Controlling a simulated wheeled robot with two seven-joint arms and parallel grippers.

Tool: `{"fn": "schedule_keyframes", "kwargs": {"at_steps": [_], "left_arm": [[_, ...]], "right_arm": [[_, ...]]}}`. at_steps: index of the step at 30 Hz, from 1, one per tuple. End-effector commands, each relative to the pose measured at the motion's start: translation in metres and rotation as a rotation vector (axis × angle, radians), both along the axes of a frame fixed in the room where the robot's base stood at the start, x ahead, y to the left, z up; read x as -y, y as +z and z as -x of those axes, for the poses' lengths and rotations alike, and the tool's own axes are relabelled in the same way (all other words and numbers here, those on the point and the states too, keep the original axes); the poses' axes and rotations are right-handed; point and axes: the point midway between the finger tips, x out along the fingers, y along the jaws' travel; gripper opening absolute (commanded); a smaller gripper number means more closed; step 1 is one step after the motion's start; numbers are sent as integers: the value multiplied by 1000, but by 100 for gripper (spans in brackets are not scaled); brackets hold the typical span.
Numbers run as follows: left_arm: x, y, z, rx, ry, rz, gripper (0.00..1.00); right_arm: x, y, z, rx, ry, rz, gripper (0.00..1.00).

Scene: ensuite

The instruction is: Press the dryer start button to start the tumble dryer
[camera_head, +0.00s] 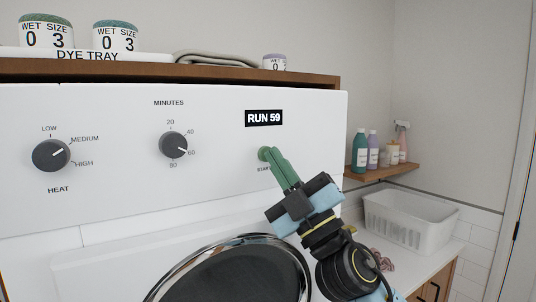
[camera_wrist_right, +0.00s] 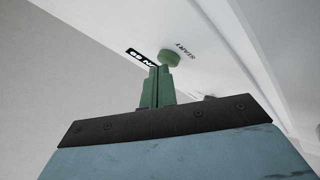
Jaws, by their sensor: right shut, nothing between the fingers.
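The white tumble dryer (camera_head: 110,130) fills the left and middle of the head view. Its round green start button (camera_head: 263,154) is on the right of the front panel, above the partly covered word START. My right gripper (camera_head: 271,152) is shut and empty, its green fingertips right at the button. In the right wrist view the button (camera_wrist_right: 171,58) shows just beyond the fingertips (camera_wrist_right: 159,68). I cannot tell whether they touch it. A black label (camera_head: 264,118) above reads RUN 59. My left gripper is not in view.
The heat knob (camera_head: 51,155) points near MEDIUM and the minutes knob (camera_head: 173,145) near 60. The chrome-rimmed door (camera_head: 235,275) is below. A wooden top (camera_head: 200,73) holds jars and a cloth. Right are a bottle shelf (camera_head: 382,172) and white basket (camera_head: 410,222).

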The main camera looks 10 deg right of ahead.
Motion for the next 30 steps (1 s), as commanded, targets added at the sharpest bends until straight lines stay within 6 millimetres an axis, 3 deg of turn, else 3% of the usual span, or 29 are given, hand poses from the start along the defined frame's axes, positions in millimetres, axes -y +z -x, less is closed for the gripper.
{"fn": "schedule_keyframes", "kwargs": {"at_steps": [19, 30], "left_arm": [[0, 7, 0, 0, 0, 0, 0], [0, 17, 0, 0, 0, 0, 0]], "right_arm": [[6, 0, 18, -1, 0, 1, 0], [19, 0, 52, -2, 1, 1, 0]]}}
